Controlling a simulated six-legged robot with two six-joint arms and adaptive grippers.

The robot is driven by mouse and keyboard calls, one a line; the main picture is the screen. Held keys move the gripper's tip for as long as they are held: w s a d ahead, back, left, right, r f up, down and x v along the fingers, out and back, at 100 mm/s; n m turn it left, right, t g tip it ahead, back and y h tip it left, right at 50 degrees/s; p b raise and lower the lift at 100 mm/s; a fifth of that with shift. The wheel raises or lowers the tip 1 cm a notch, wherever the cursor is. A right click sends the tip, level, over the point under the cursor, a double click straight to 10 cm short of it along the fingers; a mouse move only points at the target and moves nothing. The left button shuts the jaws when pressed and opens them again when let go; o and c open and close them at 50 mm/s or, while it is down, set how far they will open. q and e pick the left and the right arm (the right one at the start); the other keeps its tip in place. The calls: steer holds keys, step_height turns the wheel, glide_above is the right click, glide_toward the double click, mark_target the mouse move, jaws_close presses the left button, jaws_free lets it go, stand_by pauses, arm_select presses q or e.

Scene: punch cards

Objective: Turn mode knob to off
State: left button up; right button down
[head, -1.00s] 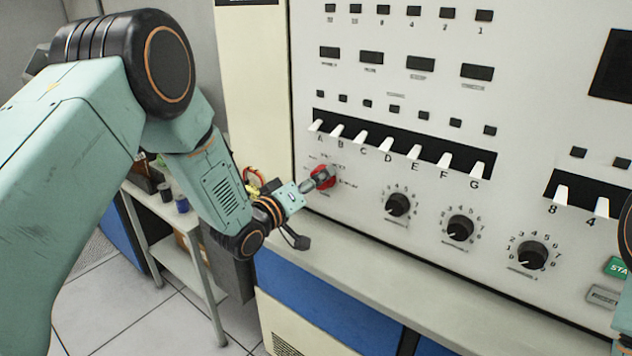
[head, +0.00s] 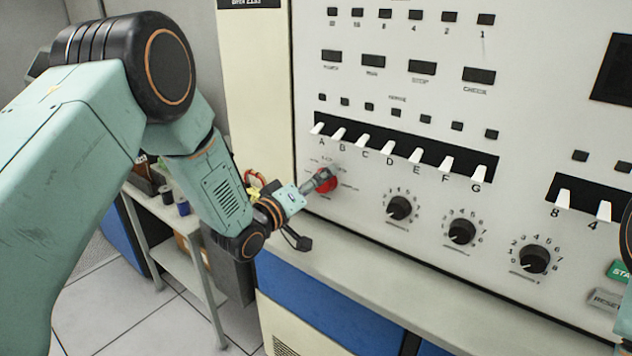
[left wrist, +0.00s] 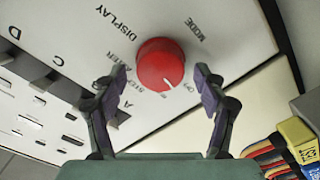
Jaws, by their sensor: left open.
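The red mode knob (head: 324,184) is at the lower left of the white panel, partly hidden by my gripper in the head view. In the left wrist view the knob (left wrist: 160,66) is round, with a white pointer mark on its lower right side. MODE and DISPLAY are printed near it; smaller labels are hard to read. My left gripper (head: 329,176) is at the knob. In the left wrist view its open fingers (left wrist: 162,76) stand one on each side of the knob, with gaps visible. My right gripper is not in view.
White switches (head: 389,149) lettered A to G sit above and right of the knob. Black dials (head: 400,208) line the panel to its right. A ledge (head: 330,262) runs below. Coloured cables (left wrist: 275,155) are at the lower right of the wrist view.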

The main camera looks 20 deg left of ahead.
arm_select(q)
steer(key=shift+s+f, duration=0.1)
steer(key=shift+s, duration=0.05)
steer(key=v, duration=1.1)
steer(key=shift+s, duration=0.35)
